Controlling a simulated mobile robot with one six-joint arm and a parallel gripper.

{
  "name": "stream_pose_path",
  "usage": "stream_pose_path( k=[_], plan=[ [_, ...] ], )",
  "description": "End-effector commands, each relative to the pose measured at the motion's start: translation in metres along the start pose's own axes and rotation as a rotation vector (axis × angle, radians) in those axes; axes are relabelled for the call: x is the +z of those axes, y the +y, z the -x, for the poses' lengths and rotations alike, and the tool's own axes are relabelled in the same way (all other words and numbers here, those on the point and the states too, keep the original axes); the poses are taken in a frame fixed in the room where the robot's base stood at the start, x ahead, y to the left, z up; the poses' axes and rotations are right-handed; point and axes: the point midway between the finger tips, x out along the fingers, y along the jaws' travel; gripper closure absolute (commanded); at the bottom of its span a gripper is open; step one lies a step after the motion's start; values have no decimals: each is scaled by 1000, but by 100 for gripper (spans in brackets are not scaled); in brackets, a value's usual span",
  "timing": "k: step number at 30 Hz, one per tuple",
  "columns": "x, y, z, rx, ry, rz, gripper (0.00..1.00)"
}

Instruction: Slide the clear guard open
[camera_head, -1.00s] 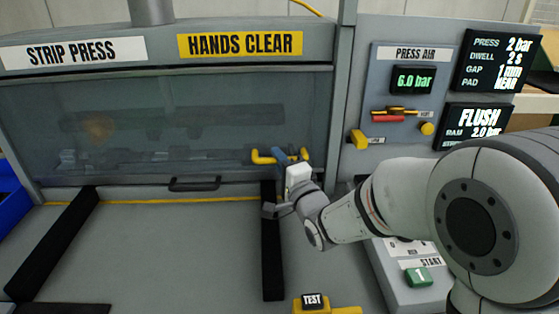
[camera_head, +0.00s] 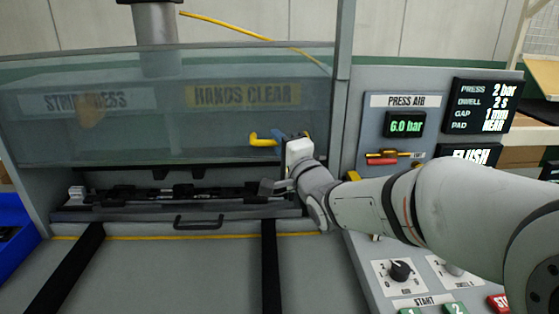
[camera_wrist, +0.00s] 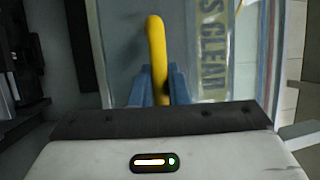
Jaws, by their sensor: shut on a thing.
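The clear guard (camera_head: 150,132) is a see-through panel at the front of the strip press. It is raised, so its pane covers the STRIP PRESS and HANDS CLEAR signs, and the lower opening is uncovered. Its yellow handle (camera_head: 262,140) is at the pane's lower right. My gripper (camera_head: 292,137) is at the handle's right part. In the wrist view the blue fingers (camera_wrist: 159,86) are shut around the yellow handle (camera_wrist: 156,45). The gripper body hides part of the handle in the head view.
Inside the opening lies a dark fixture (camera_head: 180,192) with a black drawer-like handle (camera_head: 198,222) in front. Black rails (camera_head: 270,265) run along the bench. A press air panel (camera_head: 405,125) and control box (camera_head: 400,270) stand at right, a blue bin (camera_head: 15,215) at left.

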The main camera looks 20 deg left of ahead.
Motion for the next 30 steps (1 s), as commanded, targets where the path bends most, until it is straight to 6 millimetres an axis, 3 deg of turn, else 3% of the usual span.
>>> stream_pose_path(
  k=[1, 6, 19, 20, 21, 27, 30],
  plan=[
    [-1, -14, -2, -5, -1, 2, 100],
    [-3, -28, -5, -2, 2, 2, 100],
    [-4, -31, -6, -1, 4, 1, 100],
    [-4, -31, -6, -1, 4, 1, 84],
    [-4, -31, -6, -1, 4, 1, 81],
    [-5, -30, -5, 0, 4, 1, 64],
    [-5, -30, -5, 0, 4, 2, 64]
  ],
)
